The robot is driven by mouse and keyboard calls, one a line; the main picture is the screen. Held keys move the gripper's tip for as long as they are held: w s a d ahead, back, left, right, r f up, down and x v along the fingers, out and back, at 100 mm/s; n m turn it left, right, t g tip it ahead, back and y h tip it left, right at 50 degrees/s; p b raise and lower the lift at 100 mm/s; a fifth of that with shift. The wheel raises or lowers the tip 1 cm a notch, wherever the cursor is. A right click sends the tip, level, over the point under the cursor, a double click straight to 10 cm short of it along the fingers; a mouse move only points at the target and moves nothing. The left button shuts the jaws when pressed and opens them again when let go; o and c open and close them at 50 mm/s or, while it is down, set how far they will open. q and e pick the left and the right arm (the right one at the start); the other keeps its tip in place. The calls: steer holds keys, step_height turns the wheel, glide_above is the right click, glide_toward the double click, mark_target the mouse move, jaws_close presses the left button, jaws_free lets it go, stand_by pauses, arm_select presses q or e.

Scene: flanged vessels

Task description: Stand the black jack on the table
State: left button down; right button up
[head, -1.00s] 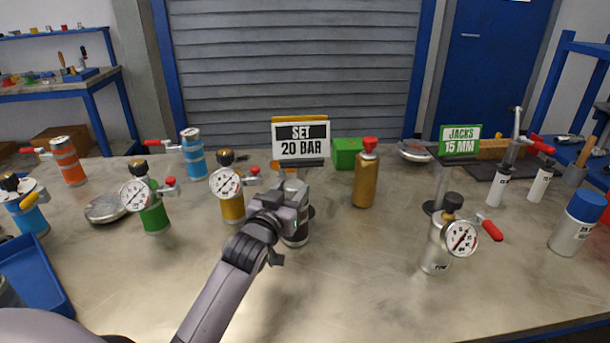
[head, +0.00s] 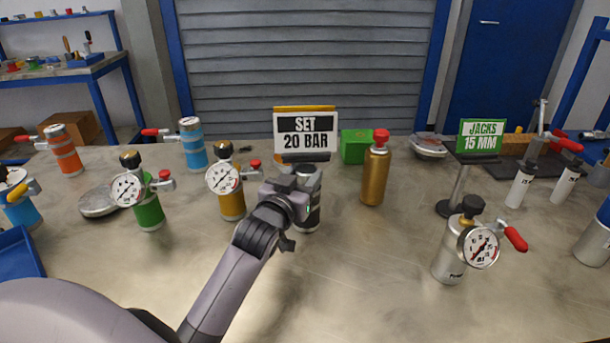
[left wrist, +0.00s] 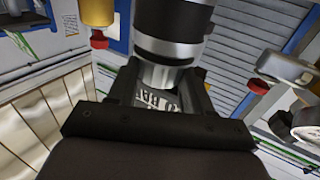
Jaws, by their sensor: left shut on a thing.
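The black jack (head: 311,213) is a dark cylinder with a silver upper part, upright in front of the SET 20 BAR sign in the head view. My left gripper (head: 298,186) is shut on it and partly hides it. In the left wrist view the black jack (left wrist: 172,22) shows a black body with a silver band, and its silver part lies between the fingers of the left gripper (left wrist: 160,92). I cannot tell whether its base touches the table (head: 350,275). My right gripper is not in view.
A yellow vessel with a gauge (head: 231,203) stands close left of the jack. A gold bottle (head: 375,175) is to the right. The SET 20 BAR sign (head: 305,134) is behind. A silver gauge vessel (head: 448,262) stands front right. The front middle of the table is clear.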

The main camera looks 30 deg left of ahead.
arm_select(q)
steer(key=shift+s+r, duration=0.1)
steer(key=shift+r, duration=0.2)
steer(key=shift+f, duration=0.1)
steer(key=c, duration=0.8)
jaws_free()
steer(key=shift+f, duration=0.25)
steer(key=o, duration=0.3)
